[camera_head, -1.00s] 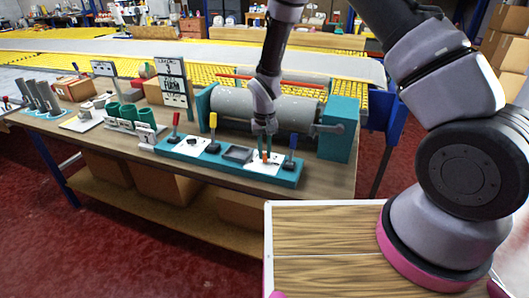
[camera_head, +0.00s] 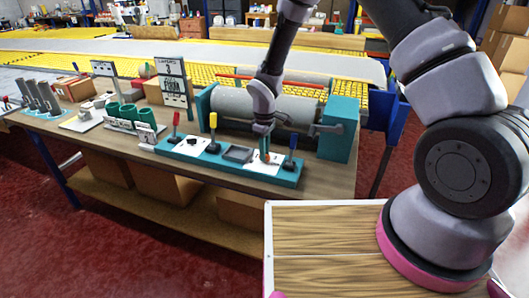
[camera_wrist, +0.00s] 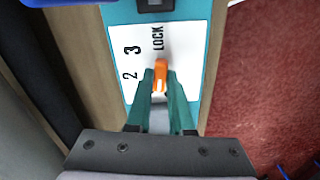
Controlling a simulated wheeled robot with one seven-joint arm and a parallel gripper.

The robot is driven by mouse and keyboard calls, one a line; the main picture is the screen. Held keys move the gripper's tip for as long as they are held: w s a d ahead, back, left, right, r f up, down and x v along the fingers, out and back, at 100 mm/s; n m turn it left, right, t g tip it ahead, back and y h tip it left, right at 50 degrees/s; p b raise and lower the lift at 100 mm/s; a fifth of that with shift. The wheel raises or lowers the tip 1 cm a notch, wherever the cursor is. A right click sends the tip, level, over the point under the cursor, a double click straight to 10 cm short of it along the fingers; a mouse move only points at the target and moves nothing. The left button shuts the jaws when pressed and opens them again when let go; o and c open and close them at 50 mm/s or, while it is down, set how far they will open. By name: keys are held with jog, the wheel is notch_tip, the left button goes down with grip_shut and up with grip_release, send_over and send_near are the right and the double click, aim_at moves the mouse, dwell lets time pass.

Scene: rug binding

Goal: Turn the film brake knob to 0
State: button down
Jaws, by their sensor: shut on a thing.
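The film brake knob is a small orange knob (camera_wrist: 160,78) on a white dial plate (camera_wrist: 184,48) in the wrist view. Its narrow end points up the picture, toward the word LOCK. The marks 2, 3 and LOCK show; the rest of the dial is hidden behind my gripper. In the head view the orange knob (camera_head: 265,158) sits on the white plate at the right of the teal panel (camera_head: 215,168). My gripper (camera_wrist: 161,84) is shut on the knob, with one teal finger on each side. It comes down from above in the head view (camera_head: 265,148).
A blue-handled lever (camera_head: 291,145) stands close to the right of my gripper. Yellow (camera_head: 213,122) and red (camera_head: 176,120) levers stand to the left. A grey roller (camera_head: 230,103) lies behind the panel. A sign (camera_head: 173,80) stands left of the roller.

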jog(key=n, duration=0.5)
jog(key=shift+n, duration=0.3)
dwell(0.4)
jog(key=c, duration=0.8)
grip_release()
jog(key=shift+r, duration=0.1)
notch_tip(320, 180, up, 11)
jog(key=shift+f, duration=0.2)
jog(key=shift+r, duration=0.1)
